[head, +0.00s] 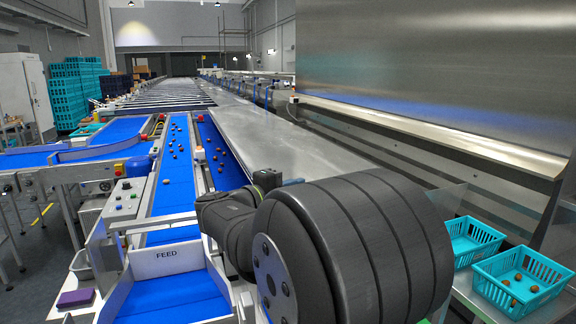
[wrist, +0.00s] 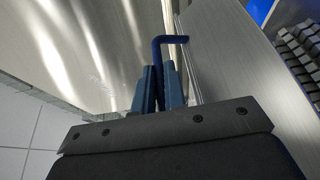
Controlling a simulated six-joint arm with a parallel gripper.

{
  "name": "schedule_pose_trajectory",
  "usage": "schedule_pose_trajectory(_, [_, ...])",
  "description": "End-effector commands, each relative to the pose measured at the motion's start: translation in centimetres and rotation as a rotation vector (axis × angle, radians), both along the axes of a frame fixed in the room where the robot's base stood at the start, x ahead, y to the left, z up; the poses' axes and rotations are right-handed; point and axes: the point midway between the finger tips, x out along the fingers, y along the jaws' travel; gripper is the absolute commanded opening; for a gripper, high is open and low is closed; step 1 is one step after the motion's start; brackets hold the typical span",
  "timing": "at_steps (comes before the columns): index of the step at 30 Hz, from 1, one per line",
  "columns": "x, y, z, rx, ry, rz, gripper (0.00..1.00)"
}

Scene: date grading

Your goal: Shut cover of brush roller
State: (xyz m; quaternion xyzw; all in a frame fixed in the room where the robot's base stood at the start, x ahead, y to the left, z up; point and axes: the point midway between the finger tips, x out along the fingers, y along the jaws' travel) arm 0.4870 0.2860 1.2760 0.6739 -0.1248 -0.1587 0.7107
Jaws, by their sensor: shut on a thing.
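My gripper (wrist: 160,72) shows in the wrist view with its two blue fingers shut on a dark blue bent handle (wrist: 170,40). The handle's upper end hooks to the right, beside the edge of a shiny steel sheet (wrist: 90,50), which seems to be the cover. Its lower part is hidden between the fingers. In the head view, my own dark arm fills the front middle and hides most of the gripper's surroundings. A long, flat steel surface (head: 260,125) runs behind it. I cannot tell how far the cover stands open, and no brush roller shows clearly.
A large steel panel (head: 440,60) rises at the right. Two turquoise crates stand at the lower right, the nearer crate (head: 545,290) holding a few dates. Blue belts (head: 175,180) carry scattered dates left of my arm. A control box (head: 125,197) stands beside them.

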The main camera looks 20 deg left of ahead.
Motion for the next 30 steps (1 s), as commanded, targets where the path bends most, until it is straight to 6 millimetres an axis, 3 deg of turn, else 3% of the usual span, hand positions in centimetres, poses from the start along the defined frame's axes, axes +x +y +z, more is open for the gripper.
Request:
schedule_pose_trajectory(10, [-3.4,-3.3,-7.5,0.179,-0.183,0.001,0.0])
schedule_pose_trajectory(21, [-5.0,-5.0,-15.2,0.176,-0.177,0.0,0.0])
schedule_pose_trajectory(30, [-5.4,-5.3,-18.9,0.178,-0.178,0.0,0.0])
